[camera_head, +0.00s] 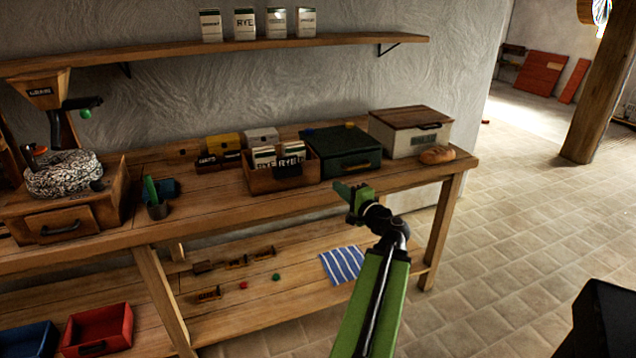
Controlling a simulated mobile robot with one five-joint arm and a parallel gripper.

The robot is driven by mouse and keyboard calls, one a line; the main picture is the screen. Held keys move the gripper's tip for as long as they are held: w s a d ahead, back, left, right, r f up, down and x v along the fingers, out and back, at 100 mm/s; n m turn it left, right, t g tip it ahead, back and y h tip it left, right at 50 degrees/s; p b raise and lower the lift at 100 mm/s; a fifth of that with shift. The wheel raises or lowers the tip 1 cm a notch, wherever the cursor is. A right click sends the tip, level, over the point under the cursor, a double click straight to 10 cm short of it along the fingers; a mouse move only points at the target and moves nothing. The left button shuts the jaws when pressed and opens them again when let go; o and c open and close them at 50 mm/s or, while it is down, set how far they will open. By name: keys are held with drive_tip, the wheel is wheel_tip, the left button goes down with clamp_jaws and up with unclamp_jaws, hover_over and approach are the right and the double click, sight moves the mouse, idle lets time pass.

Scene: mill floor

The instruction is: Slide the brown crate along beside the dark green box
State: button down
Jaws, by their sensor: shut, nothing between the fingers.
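The brown crate (296,175) stands upright on the bench top, with a dark handle on its front and several white packets, some marked RYE, standing inside. My gripper (350,192) is shut and empty, in front of the green box near the bench's front edge, and touches neither as far as I can see.
A white box with a brown lid (402,143) and a bread loaf (437,155) are to the right. A yellow box (223,144) and a grey-white box (262,137) stand behind left. The bench front (222,203) left of the crate is clear.

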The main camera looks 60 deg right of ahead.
sight(301, 170)
drive_tip(key=shift+w+a+x, duration=0.2)
drive_tip(key=shift+a+x, duration=0.25)
drive_tip(key=shift+x, duration=1.65)
drive_tip(key=shift+w+a+x, duration=0.2)
drive_tip(key=shift+a+x, duration=0.2)
drive_tip(key=shift+x, duration=1.7)
drive_tip(key=shift+w+a+x, duration=0.2)
drive_tip(key=shift+a+x, duration=0.25)
drive_tip(key=shift+x, duration=1.65)
drive_tip(key=shift+w+a, duration=0.15)
drive_tip(key=shift+w, duration=0.35)
drive_tip(key=shift+w+a, duration=0.2)
drive_tip(key=shift+w, duration=0.25)
drive_tip(key=s+d+v, duration=0.1)
drive_tip(key=d+v, duration=0.1)
drive_tip(key=v, duration=1.1)
drive_tip(key=shift+d, duration=0.3)
